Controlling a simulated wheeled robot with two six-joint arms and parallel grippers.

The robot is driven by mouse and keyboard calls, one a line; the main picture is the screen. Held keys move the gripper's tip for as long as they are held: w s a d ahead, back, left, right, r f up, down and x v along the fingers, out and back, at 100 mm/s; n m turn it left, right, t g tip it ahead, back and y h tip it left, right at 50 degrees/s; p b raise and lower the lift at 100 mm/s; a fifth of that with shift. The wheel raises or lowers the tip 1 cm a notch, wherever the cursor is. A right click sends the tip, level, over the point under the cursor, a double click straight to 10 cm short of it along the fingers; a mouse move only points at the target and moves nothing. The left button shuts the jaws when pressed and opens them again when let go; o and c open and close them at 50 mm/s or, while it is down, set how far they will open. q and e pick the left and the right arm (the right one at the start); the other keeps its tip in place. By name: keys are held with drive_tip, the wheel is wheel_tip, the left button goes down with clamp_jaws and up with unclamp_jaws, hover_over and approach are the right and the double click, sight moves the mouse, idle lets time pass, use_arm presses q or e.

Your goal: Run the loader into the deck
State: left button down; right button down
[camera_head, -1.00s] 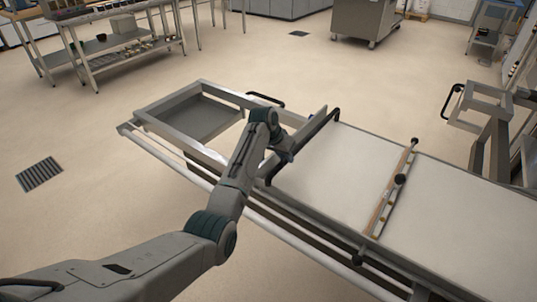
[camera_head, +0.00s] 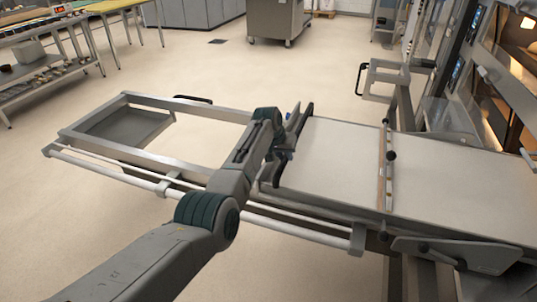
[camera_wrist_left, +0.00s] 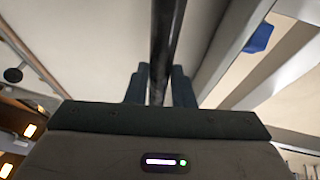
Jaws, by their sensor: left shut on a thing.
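The loader is a long pale board (camera_head: 335,165) with a metal edge, lying on a metal rail frame (camera_head: 185,166). A black handle bar (camera_head: 306,117) runs across its left end. My left gripper (camera_head: 281,153) is at this handle. In the left wrist view the dark bar (camera_wrist_left: 166,45) passes between the two fingers, and the gripper (camera_wrist_left: 160,88) is shut on it. A wood and metal crossbar (camera_head: 386,165) with black knobs spans the board. The deck oven (camera_head: 510,75) stands at the right, with a warm-lit opening; the board's far end runs out of view. My right gripper is not seen.
A metal bracket with a black handle (camera_head: 365,78) stands beyond the board. A grey side plate (camera_head: 455,252) is at the near right. Worktables (camera_head: 40,65) and a wheeled cabinet (camera_head: 275,18) stand at the back. The floor left of the frame is clear.

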use_arm(q)
drive_tip(key=shift+s+d, duration=0.2)
drive_tip(key=shift+d, duration=0.3)
drive_tip(key=shift+s+d, duration=0.15)
drive_tip(key=shift+d, duration=0.35)
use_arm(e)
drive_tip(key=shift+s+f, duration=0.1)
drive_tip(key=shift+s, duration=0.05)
use_arm(q)
drive_tip(key=c, duration=1.3)
unclamp_jaws()
drive_tip(key=shift+d, duration=0.1)
drive_tip(key=shift+c, duration=0.2)
drive_tip(key=shift+o, duration=0.4)
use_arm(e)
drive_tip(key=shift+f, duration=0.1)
